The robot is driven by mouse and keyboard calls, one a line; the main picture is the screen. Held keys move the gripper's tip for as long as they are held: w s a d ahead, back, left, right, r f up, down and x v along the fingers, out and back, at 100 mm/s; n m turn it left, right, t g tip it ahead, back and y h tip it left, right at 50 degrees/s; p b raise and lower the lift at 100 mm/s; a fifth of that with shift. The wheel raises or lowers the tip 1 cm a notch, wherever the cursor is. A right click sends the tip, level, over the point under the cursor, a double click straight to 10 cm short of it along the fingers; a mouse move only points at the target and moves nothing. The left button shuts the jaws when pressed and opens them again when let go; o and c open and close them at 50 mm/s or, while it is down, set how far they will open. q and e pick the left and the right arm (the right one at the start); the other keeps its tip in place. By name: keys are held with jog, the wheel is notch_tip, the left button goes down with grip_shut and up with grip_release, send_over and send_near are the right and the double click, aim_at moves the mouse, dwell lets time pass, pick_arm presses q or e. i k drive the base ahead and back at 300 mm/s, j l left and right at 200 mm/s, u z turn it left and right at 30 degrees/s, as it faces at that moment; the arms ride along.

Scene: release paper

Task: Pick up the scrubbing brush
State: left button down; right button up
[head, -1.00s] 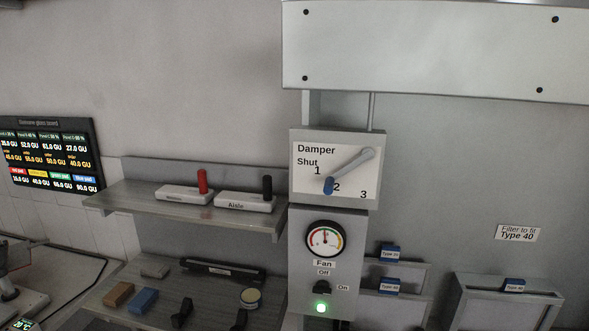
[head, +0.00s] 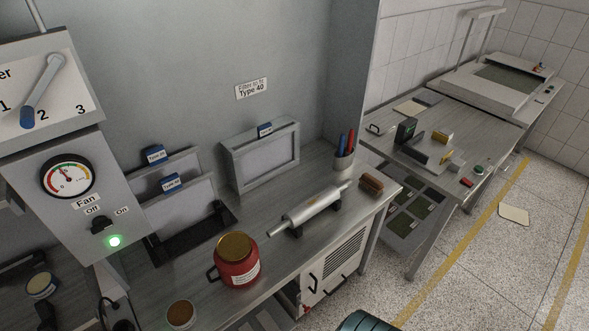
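A small brown block-shaped thing (head: 371,184), which looks like the scrubbing brush, lies near the right end of the grey workbench (head: 265,262) in the head view. It sits just right of a roller and in front of a pen cup. It is small in the picture, so its bristles are hard to make out. Neither of my grippers can be made out in the head view.
A silver roller (head: 311,210) rests on black supports beside it. The cup (head: 342,166) holds red and blue pens. A red jar (head: 238,268) and a round brown-topped tin (head: 181,313) stand nearer. A second bench (head: 480,127) is at the right, beyond open floor.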

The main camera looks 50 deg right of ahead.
aim_at(372, 184)
jog(key=z, duration=2.35)
